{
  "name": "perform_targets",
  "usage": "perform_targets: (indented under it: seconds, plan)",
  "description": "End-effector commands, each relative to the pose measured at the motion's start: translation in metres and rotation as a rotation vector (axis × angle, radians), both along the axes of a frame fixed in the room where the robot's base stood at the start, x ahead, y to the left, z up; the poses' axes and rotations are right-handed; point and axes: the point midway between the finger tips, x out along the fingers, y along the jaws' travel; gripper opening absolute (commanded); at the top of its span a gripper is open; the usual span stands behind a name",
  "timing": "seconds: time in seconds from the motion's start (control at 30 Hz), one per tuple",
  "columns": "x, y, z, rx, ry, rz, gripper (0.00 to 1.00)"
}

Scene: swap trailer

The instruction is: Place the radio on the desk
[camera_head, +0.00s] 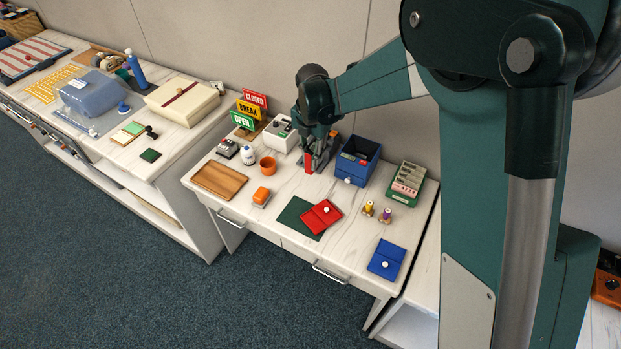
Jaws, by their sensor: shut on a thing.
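My gripper (316,164) is low over the back middle of the white desk (235,218), pointing down. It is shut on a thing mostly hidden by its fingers. A narrow red upright piece (308,163) shows at the fingers; I cannot tell whether it is part of the radio, or whether it touches the desk. An orange and black device (608,286), cut off by the right edge, stands on another surface; I cannot tell what it is.
Beside my gripper stand a blue bin (358,171) on the right and a white box (282,138) on the left.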

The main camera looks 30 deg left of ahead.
Motion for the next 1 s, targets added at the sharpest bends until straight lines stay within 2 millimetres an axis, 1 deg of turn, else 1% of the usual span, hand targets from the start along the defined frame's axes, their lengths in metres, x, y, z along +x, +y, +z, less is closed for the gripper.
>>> perform_targets:
  seconds: [0.3, 0.4, 0.53, 0.83, 1.0]
  plan:
    - [0.0, 0.0, -0.043, 0.0, 0.0, 0.0, 0.02]
    - [0.0, 0.0, -0.051, 0.0, 0.0, 0.0, 0.02]
    - [0.0, 0.0, -0.055, 0.0, 0.0, 0.0, 0.02]
    - [0.0, 0.0, -0.056, 0.0, 0.0, 0.0, 0.02]
    - [0.0, 0.0, -0.069, 0.0, 0.0, 0.0, 0.02]
